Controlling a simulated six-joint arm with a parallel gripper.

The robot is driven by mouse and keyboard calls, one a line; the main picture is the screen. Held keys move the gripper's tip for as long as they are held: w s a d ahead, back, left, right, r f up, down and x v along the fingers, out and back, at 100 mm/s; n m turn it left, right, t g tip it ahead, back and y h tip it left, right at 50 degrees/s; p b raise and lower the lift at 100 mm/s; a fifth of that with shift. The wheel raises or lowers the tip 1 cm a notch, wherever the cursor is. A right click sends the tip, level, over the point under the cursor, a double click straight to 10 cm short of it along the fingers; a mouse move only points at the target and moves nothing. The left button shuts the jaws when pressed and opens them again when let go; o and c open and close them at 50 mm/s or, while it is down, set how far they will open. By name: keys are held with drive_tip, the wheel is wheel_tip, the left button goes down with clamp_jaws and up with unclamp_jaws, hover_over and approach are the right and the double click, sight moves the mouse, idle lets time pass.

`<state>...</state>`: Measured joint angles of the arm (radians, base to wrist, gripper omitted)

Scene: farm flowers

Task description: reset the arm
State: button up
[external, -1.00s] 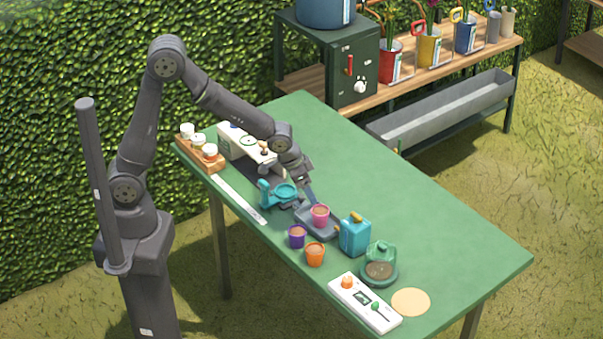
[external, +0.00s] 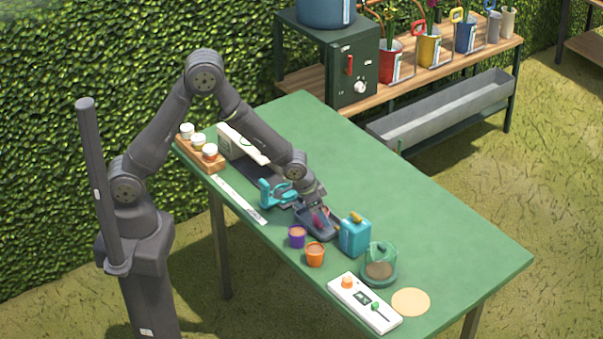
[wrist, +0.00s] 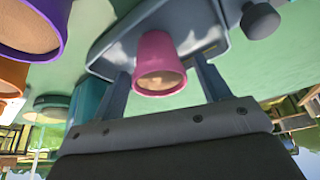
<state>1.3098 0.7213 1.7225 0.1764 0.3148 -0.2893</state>
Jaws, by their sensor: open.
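My gripper (external: 317,212) is low over the grey tray (external: 318,236) on the green table, and its fingers hide most of the pink pot (external: 317,224). In the wrist view my gripper (wrist: 163,88) is open, with one finger on each side of the pink pot (wrist: 160,58). The pot holds brown soil and appears to stand on the tray. I cannot tell whether either finger touches it.
A purple pot (external: 297,237) and an orange pot (external: 315,254) stand close by. A teal can (external: 355,236), a glass cloche (external: 381,262) and a white control panel (external: 364,302) lie to the right. A turquoise stand (external: 273,193) is left of my gripper. The table's far right is clear.

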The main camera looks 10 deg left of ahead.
drive_tip(key=shift+r, duration=0.1)
drive_tip(key=v, duration=1.2)
drive_tip(key=x, duration=1.2)
drive_tip(key=shift+f, duration=0.3)
wheel_tip(320, 180, up, 5)
drive_tip(key=shift+s, duration=0.1)
drive_tip(key=s+a+r, duration=0.3)
drive_tip(key=s+r, duration=0.4)
drive_tip(key=s, duration=0.5)
drive_tip(key=s+a+f+m+g, duration=0.15)
drive_tip(key=a+m, duration=0.25)
drive_tip(key=a, duration=0.7)
drive_tip(key=w+d+f, duration=0.2)
drive_tip(key=w+f, duration=0.3)
drive_tip(key=w, duration=0.2)
drive_tip(key=shift+w+d+h, duration=0.15)
drive_tip(key=shift+d+h, duration=0.05)
drive_tip(key=shift+h, duration=0.1)
idle(0.5)
